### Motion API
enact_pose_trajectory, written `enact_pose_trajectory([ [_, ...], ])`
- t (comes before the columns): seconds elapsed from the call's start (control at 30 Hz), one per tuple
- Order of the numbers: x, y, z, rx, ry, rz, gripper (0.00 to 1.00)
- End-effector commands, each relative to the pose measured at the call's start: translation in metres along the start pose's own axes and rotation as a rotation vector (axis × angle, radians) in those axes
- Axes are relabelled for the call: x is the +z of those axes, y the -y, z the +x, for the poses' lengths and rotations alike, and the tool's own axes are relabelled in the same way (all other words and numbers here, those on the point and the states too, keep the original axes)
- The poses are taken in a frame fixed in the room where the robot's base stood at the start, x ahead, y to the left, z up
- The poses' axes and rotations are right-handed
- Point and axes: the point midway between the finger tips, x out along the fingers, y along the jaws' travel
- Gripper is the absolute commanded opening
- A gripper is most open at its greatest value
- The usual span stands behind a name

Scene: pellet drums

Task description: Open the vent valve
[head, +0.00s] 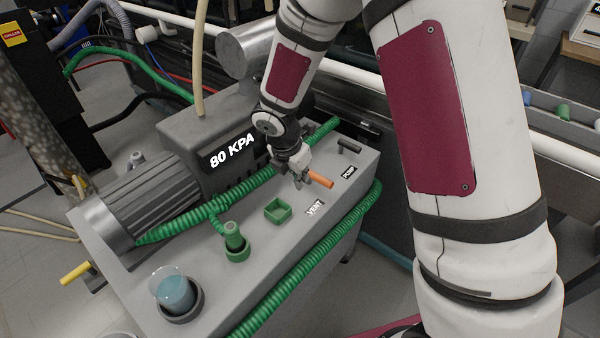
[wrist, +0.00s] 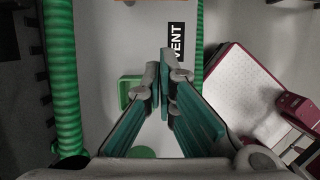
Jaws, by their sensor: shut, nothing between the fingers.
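The vent valve's orange handle (head: 320,180) sits on the grey bench top beside the VENT label (head: 315,208). It points toward the lower right, and its left end is hidden behind my gripper. A thin orange strip of it (wrist: 155,1) shows at the top edge of the wrist view. My gripper (head: 299,181) is shut and empty, its fingers pointing down at the handle's left end. In the wrist view my fingertips (wrist: 165,68) are together below the VENT label (wrist: 176,42), apart from the orange strip. Whether they touch the handle is unclear.
A black handle (head: 349,146) stands by the PUMP label (head: 349,172). A small green square tray (head: 278,211), a green hose fitting (head: 235,243) and a beaker of blue liquid (head: 174,292) are nearby. Green ribbed hoses cross the bench. The display (head: 231,152) reads 80 KPA.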

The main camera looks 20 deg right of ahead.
Motion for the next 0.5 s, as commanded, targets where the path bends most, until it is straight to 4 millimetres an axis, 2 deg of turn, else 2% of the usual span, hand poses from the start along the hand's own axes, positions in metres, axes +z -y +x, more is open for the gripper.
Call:
enact_pose_trajectory([
  [0.03, -0.001, 0.001, 0.012, -0.004, -0.002, -0.002, 0.00],
  [0.3, -0.001, 0.001, 0.063, -0.003, 0.000, -0.003, 0.00],
  [0.5, 0.025, 0.001, 0.074, 0.000, -0.001, 0.003, 0.00],
])
